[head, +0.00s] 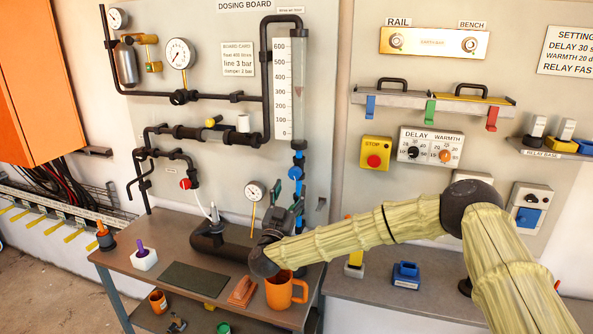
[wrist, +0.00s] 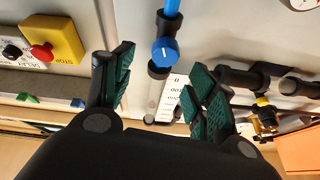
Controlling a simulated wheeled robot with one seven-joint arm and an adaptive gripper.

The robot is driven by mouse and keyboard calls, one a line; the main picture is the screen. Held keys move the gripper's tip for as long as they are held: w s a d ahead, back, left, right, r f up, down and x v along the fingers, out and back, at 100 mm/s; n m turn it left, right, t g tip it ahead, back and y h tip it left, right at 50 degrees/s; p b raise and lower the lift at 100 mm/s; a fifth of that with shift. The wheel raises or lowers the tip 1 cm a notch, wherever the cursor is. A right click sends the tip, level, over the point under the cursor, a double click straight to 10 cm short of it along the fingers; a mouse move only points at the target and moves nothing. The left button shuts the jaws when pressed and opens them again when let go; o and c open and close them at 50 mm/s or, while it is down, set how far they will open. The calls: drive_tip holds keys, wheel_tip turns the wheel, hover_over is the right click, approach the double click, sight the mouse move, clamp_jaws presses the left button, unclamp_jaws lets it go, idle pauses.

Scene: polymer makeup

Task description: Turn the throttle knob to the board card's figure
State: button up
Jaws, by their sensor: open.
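The throttle knob, seemingly the blue knob (head: 295,173) on the pipe below the sight tube, shows in the wrist view as a blue round knob (wrist: 165,50) with a small white mark. My gripper (head: 294,203) is just below it in the head view. In the wrist view my gripper (wrist: 158,68) is open, its green-padded fingers either side of the knob, apart from it. The board card (head: 238,59) appears to read float 400, line 3 bar, clamper 2 bar. The sight tube (head: 298,65) stands beside a 0–600 scale (head: 282,90); its float seems between 200 and 400.
Black pipes (head: 190,96) with a pressure gauge (head: 179,54) run left of the tube. A small gauge (head: 254,192) stands left of my gripper. An orange mug (head: 284,291) sits on the bench below my arm. A red-and-yellow stop button (head: 375,154) is to the right.

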sight(294, 175)
drive_tip(key=p+x, duration=0.1)
drive_tip(key=x, duration=0.3)
drive_tip(key=p+x, duration=0.1)
drive_tip(key=x, duration=0.1)
drive_tip(key=shift+w+a+r+p, duration=0.1)
drive_tip(key=shift+w+a+p, duration=0.1)
drive_tip(key=shift+w+p, duration=0.15)
drive_tip(key=shift+w+d+r, duration=0.1)
drive_tip(key=shift+w+d, duration=0.1)
drive_tip(key=shift+w, duration=0.6)
drive_tip(key=c, duration=1)
